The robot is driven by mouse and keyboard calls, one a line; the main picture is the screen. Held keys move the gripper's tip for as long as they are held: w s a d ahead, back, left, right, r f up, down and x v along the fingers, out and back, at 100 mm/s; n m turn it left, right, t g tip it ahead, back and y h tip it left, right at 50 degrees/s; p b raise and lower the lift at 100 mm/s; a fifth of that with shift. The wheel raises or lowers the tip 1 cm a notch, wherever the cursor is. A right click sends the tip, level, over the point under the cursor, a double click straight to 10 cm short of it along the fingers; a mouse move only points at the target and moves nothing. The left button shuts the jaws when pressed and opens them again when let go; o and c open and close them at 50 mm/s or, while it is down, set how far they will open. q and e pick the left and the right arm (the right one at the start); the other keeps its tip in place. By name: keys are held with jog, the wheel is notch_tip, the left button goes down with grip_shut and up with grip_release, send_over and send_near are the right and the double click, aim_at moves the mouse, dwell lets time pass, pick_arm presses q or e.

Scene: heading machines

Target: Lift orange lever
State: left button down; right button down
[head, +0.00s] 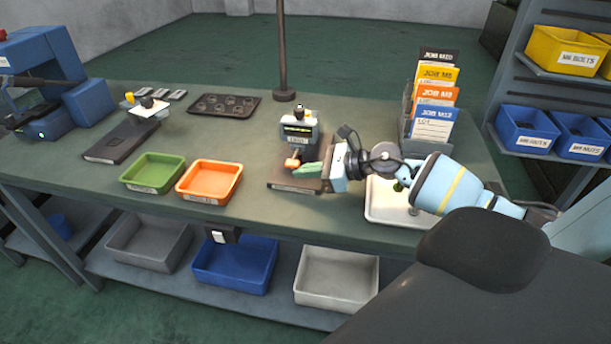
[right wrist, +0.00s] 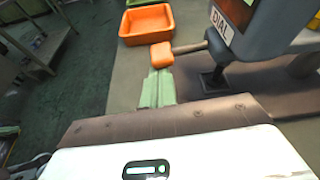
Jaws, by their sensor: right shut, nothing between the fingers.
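The orange lever (head: 292,163) is a dark rod with an orange block end on the front of a small grey dial machine (head: 312,138). The machine stands on a dark base plate on the bench. In the right wrist view the orange lever end (right wrist: 161,54) sits just beyond the fingertips, its rod running right to the grey machine body (right wrist: 285,25). My right gripper (head: 302,170) has pale green fingers, shut and empty, reaching in from the right at the lever end. In the right wrist view the fingers (right wrist: 157,82) look very near or touching the orange block; I cannot tell which. My left gripper is not in view.
An orange tray (head: 212,198) and a green tray (head: 140,186) stand left of the machine. A white tray (head: 380,212) lies under my right arm. A card rack (head: 407,100) stands behind the arm, and a dark post (head: 282,50) behind the machine.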

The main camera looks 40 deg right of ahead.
jog(key=shift+a+r+m+y, duration=0.1)
jog(key=shift+r+m+y, duration=0.2)
jog(key=shift+r+m, duration=0.35)
jog(key=shift+s+r+m+g, duration=0.1)
jog(key=shift+r+m+g, duration=0.15)
jog(key=shift+m+g, duration=0.4)
jog(key=shift+r+p, duration=0.4)
jog(key=shift+r, duration=0.4)
jog(key=shift+r, duration=0.1)
